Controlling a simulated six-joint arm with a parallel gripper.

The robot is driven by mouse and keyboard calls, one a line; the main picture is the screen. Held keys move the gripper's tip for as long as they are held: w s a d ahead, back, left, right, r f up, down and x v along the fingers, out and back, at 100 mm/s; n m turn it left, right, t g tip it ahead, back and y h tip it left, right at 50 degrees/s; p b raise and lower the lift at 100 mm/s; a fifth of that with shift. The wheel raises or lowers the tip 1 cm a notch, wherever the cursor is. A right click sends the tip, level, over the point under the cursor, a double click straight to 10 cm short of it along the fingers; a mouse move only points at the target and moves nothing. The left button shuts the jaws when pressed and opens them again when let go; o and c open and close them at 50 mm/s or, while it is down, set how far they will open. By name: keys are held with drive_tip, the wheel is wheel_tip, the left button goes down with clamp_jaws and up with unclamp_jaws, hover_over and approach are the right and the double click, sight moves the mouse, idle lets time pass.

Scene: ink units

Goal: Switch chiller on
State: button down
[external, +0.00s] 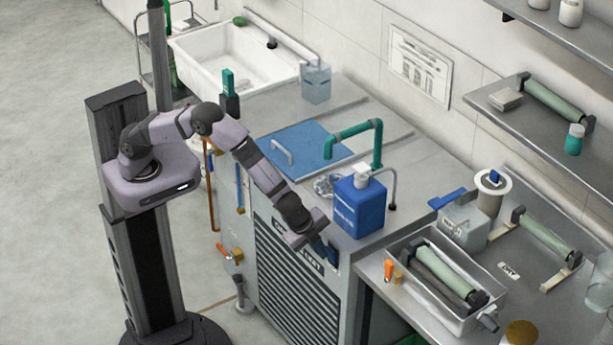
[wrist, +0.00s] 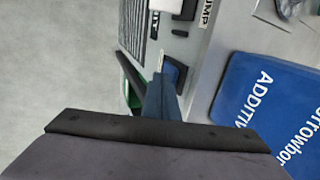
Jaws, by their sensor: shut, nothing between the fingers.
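The chiller is the grey metal cabinet (external: 345,285) with a louvred front, and a label partly covered by my arm. My gripper (external: 325,250) is at the upper right corner of that front, pointing down. A dark blue part (external: 333,256) shows right at its fingertips; I cannot tell whether they touch. In the wrist view my gripper (wrist: 160,85) has its fingers together and empty, beside a small blue part (wrist: 180,72) on the grey panel. The fingers partly hide this part, so its switch position cannot be told. A label ending in "UMP" (wrist: 207,14) is nearby.
A blue additive container (external: 358,208) stands on the cabinet top close to my gripper and also shows in the wrist view (wrist: 265,95). A green pipe (external: 365,130) arches behind it. A roller tray (external: 440,275) stands at right. The floor at left is clear.

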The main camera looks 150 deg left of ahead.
drive_tip(key=shift+a, duration=0.25)
drive_tip(key=shift+a+r, duration=0.15)
drive_tip(key=shift+a, duration=0.3)
drive_tip(key=shift+r, duration=0.1)
drive_tip(key=shift+r+p, duration=0.3)
drive_tip(key=shift+r, duration=0.45)
drive_tip(key=shift+d, duration=0.1)
